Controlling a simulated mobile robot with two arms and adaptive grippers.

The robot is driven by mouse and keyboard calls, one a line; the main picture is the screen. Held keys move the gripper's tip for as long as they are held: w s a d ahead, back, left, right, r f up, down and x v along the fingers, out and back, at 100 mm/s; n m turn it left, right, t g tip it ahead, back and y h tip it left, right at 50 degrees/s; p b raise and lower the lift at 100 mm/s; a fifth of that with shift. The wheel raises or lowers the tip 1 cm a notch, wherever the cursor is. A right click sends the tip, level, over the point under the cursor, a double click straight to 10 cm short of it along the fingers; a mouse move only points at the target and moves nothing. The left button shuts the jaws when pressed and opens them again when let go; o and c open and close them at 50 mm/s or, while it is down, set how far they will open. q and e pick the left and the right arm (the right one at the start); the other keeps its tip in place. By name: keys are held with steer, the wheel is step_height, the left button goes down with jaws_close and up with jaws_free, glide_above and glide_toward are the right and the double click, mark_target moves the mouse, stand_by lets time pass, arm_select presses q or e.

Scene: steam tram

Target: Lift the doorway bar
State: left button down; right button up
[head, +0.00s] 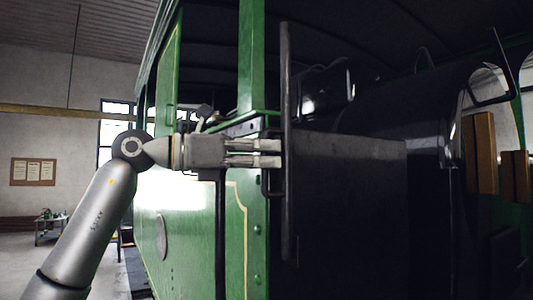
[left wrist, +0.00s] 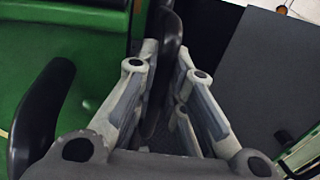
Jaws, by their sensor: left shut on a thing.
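The doorway bar (head: 287,90) is a long dark bar standing nearly upright at the edge of the tram's cab opening in the head view. My left gripper (head: 276,153) reaches it from the left, with its fingers level and shut on the bar around mid-height. In the left wrist view the black bar (left wrist: 169,35) runs between the two grey fingers. The fingers hide part of its length there. My right gripper is not in view.
The green cab side (head: 190,220) and green post (head: 250,60) stand close by my left arm. A dark handrail (head: 220,240) is below the gripper and shows large in the left wrist view (left wrist: 42,115). A dark flat panel (head: 350,200) lies right of the bar.

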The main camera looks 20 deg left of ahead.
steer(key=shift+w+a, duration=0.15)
arm_select(q)
steer(key=c, duration=1.5)
jaws_free()
steer(key=shift+w+a, duration=0.15)
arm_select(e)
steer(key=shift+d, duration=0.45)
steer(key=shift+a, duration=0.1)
